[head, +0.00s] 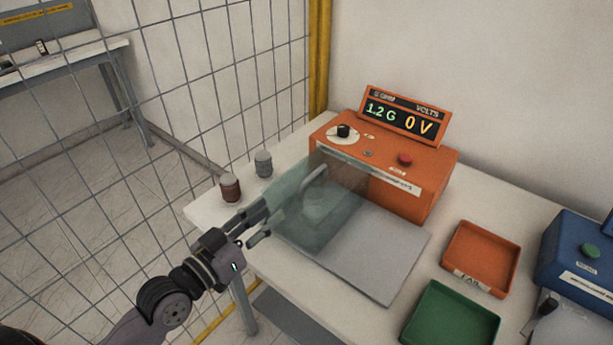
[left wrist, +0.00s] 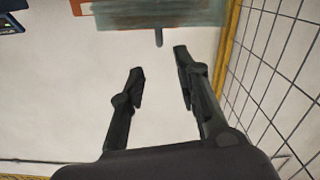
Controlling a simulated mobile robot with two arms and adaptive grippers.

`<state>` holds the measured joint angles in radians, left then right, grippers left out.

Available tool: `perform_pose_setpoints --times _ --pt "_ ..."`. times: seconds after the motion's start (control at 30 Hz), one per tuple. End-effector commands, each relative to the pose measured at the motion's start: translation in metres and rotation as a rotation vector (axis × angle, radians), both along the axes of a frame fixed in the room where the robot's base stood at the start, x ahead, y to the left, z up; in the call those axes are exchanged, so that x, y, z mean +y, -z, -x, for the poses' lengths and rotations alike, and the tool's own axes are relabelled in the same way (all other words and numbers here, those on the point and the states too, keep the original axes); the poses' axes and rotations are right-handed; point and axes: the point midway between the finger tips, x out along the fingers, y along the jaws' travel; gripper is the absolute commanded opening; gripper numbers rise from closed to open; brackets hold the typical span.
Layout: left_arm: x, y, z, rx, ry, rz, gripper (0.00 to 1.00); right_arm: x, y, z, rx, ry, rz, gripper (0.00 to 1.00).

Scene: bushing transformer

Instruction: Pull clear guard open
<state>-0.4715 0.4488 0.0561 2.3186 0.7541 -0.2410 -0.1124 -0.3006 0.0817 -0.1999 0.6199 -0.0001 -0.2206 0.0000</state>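The clear guard (head: 343,190) is a greenish see-through panel standing over a grey plate (head: 375,258) in front of the orange tester (head: 425,178). A pale curved shape shows through it; I cannot tell if it is a handle. My left gripper (head: 267,220) is at the guard's left side, over the table, with its fingers apart and nothing between them. In the left wrist view, the open left gripper (left wrist: 158,60) points at the guard (left wrist: 165,14), and a short grey peg (left wrist: 158,38) sticks out between the fingertips and the guard. My right gripper is not in view.
A brown bushing (head: 230,190) and a grey bushing (head: 264,164) stand at the table's left rear edge. An orange tray (head: 481,255), a green tray (head: 450,318) and a blue device (head: 580,255) are on the right. A wire fence (head: 160,110) stands behind the left side.

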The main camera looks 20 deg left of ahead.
Motion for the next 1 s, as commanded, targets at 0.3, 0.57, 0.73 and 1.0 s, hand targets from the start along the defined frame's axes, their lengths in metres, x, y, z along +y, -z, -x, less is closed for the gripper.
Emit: perform_pose_setpoints --times 0.3,0.57,0.73,1.0 --pt "-0.023 -0.005 -0.063 -0.001 0.001 0.003 0.3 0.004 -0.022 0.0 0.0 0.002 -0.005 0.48" --pt "-0.039 -0.002 -0.106 0.001 0.001 0.001 0.3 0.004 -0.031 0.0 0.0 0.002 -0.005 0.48" --pt "-0.044 -0.001 -0.119 0.001 0.002 -0.001 0.3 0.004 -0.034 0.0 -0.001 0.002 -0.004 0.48" --pt "-0.045 0.0 -0.122 0.002 0.003 -0.002 0.3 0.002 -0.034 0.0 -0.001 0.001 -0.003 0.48"
